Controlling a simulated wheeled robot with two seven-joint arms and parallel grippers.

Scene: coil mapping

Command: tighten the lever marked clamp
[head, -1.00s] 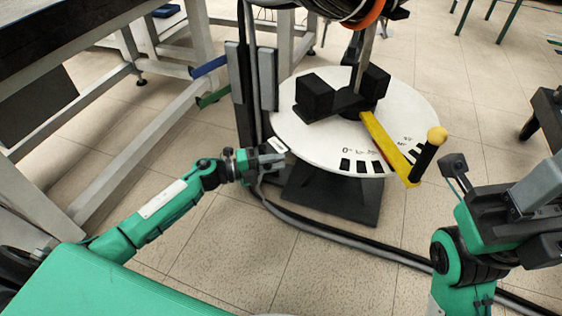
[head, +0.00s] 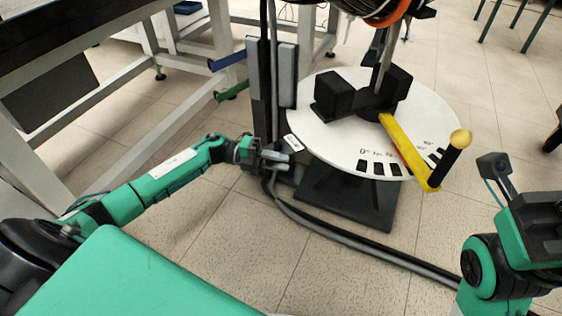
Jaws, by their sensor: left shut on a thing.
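A round white disc (head: 330,135) with printed marks and black blocks along its front rim stands on a dark base (head: 345,195). A small white tag (head: 293,142) sits at the disc's left front edge; its writing is too small to read. My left gripper (head: 277,158) is at that tag, low beside the disc's edge, and is shut on the clamp lever there. The jaws hide most of the lever. My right gripper (head: 535,225) is at the right edge of the view, partly cut off and away from the disc. Its fingers cannot be made out.
A yellow arm (head: 408,150) with a yellow-ball handle (head: 460,139) lies across the disc. Black blocks (head: 334,95) stand on the disc. An upright post (head: 262,85) rises behind my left gripper. Dark cables (head: 330,235) run along the floor. A grey frame table (head: 60,150) stands left.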

